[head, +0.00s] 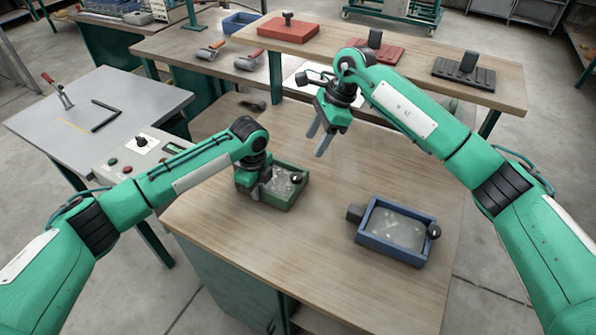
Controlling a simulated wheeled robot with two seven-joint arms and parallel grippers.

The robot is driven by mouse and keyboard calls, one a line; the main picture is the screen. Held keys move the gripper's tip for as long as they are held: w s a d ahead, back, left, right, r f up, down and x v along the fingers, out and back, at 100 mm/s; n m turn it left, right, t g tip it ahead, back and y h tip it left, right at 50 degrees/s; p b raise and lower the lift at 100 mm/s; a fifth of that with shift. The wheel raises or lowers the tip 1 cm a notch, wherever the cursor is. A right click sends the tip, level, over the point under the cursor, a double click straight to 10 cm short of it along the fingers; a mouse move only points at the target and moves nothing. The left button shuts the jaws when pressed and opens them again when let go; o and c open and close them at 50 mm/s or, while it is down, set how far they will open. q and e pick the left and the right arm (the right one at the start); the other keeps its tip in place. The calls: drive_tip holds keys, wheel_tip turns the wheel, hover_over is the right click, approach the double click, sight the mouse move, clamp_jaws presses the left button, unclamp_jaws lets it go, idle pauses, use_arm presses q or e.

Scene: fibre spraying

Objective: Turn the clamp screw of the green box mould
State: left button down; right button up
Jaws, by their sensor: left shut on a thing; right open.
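The green box mould (286,201) sits on the wooden bench, a shallow open tray with pale grey material inside. A black knob (296,179) shows at its right side. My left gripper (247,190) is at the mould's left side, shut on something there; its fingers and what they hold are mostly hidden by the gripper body. I cannot make out the clamp screw on that side. My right gripper (317,141) is open and empty, fingers pointing down, above the bench behind the green mould.
A blue box mould (362,236) with a black knob lies to the right on the bench (240,237). Red and black plates with handles stand on the rear bench (340,47). A control box (122,165) is at the left. The bench between the moulds is clear.

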sight(297, 176)
drive_tip(key=shift+n, duration=0.4)
drive_tip(key=x, duration=1.1)
drive_tip(key=shift+a+f, duration=0.25)
drive_tip(key=shift+f, duration=0.05)
drive_tip(key=c, duration=1)
